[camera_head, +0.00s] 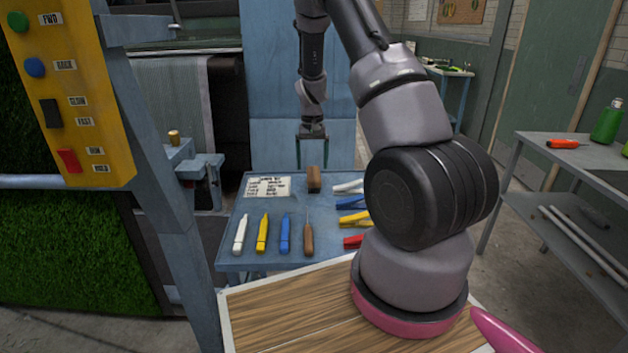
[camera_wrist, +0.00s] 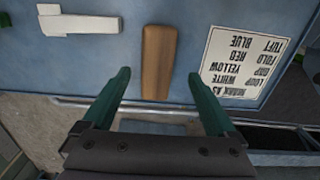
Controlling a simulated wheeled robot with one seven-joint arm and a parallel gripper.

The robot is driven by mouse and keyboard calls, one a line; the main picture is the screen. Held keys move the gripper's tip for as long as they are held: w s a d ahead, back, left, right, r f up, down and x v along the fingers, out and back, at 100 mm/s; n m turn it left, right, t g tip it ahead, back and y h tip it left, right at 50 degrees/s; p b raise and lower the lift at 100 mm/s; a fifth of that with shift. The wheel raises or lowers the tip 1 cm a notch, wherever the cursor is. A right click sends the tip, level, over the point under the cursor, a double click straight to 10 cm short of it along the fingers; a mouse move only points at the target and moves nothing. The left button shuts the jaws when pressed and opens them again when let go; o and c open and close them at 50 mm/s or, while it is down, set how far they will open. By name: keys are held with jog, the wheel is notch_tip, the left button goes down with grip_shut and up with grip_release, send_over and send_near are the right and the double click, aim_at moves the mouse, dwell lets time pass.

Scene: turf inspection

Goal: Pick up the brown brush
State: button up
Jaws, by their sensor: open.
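The brown brush (camera_head: 314,179) shows as a brown block at the back edge of the blue work table (camera_head: 255,264). In the wrist view the brush (camera_wrist: 158,62) is a plain brown bar, upright in the picture, lying between the lines of the two fingers. My gripper (camera_head: 312,138) is beyond the brush, above the table's far edge. In the wrist view my gripper (camera_wrist: 158,75) has its green fingers apart, one on each side of the brush, with nothing held. The height gap to the brush is hard to tell.
A white printed card (camera_head: 267,187) lies left of the brush. White (camera_head: 240,234), yellow (camera_head: 262,232) and blue (camera_head: 285,233) tools and a brown-handled pick (camera_head: 308,238) lie in front. A white clip-like piece (camera_wrist: 78,22) lies on the brush's other side. A blue machine post (camera_head: 170,170) stands left.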

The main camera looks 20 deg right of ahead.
aim_at(314, 173)
jog(key=f, duration=0.4)
jog(key=shift+d+f, duration=0.3)
jog(key=shift+f, duration=0.1)
jog(key=c, duration=1.4)
